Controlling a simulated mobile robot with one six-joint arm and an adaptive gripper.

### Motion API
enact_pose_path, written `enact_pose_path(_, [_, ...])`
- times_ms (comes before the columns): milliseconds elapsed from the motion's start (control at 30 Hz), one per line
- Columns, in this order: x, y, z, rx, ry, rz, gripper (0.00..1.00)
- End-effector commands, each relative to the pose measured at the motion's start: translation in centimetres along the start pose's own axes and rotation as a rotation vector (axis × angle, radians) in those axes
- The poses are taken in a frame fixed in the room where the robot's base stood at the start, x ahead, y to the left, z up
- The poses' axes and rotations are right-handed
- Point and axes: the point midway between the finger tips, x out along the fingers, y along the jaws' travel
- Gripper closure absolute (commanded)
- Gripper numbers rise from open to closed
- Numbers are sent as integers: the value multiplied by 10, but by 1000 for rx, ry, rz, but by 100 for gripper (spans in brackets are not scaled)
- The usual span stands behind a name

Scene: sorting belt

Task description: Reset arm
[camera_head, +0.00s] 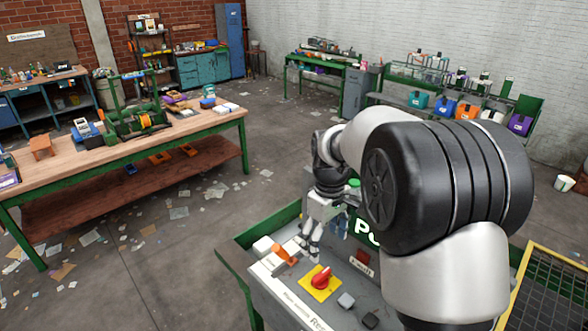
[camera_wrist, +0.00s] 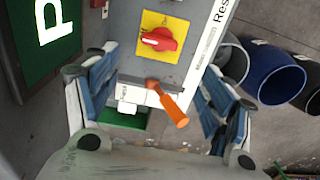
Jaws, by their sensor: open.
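My gripper (camera_head: 322,240) hangs fingers down over the left part of a grey control panel (camera_head: 300,300). In the wrist view my open gripper (camera_wrist: 157,75) has a blue-and-white finger on each side, with nothing held between them. An orange lever (camera_head: 284,254) stands out of a white slot plate on the panel, close to the left of my fingers. The lever (camera_wrist: 168,103) appears between the two fingers in the wrist view; I cannot tell whether they touch it. A red rotary knob (camera_head: 320,278) sits on a yellow plate beside it.
A green sign with white letters (camera_wrist: 48,30) stands beside the panel. Small grey and black buttons (camera_head: 346,300) lie right of the knob. Blue and black bins (camera_wrist: 268,72) stand below. A long workbench (camera_head: 190,125) is at the left, with littered open floor between.

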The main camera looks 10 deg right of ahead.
Motion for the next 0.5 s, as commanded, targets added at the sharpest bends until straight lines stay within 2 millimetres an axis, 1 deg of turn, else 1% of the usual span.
enact_pose_path(67, [-4,-2,3,10,9,7,25])
enact_pose_path(167, [-16,-12,15,49,32,23,25])
enact_pose_path(267, [-32,-30,38,117,70,48,25])
enact_pose_path(333, [-41,-46,59,175,102,65,25])
enact_pose_path(400, [-46,-63,80,234,135,81,25])
enact_pose_path(467, [-48,-78,99,283,166,93,25])
enact_pose_path(500, [-48,-88,112,316,185,100,25])
